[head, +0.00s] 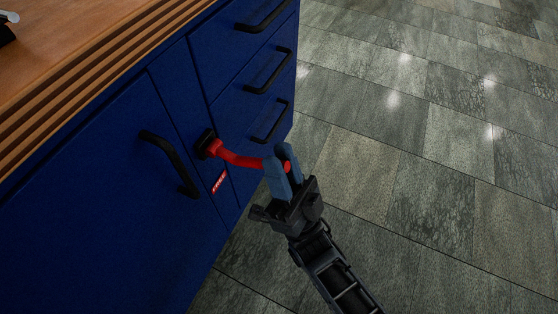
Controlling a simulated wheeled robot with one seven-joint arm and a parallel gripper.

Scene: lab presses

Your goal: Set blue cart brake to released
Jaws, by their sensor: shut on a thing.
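The blue cart (85,205) fills the left of the head view, with a wooden top. Its brake is a red lever (240,160) on a black mount (206,139) on the cart's front. The lever sticks out to the right from the mount, roughly level in the picture. My gripper (283,160) is shut on the lever's free end, with its blue-grey fingers either side of it. The lever tip is partly hidden by the fingers. A small red label (220,181) with white lettering sits below the lever; I cannot read it surely.
A black door handle (169,163) stands out left of the lever. Several drawers with black handles (268,71) lie above and right of it. The wooden top (85,60) overhangs the front. The tiled floor (430,140) to the right is clear.

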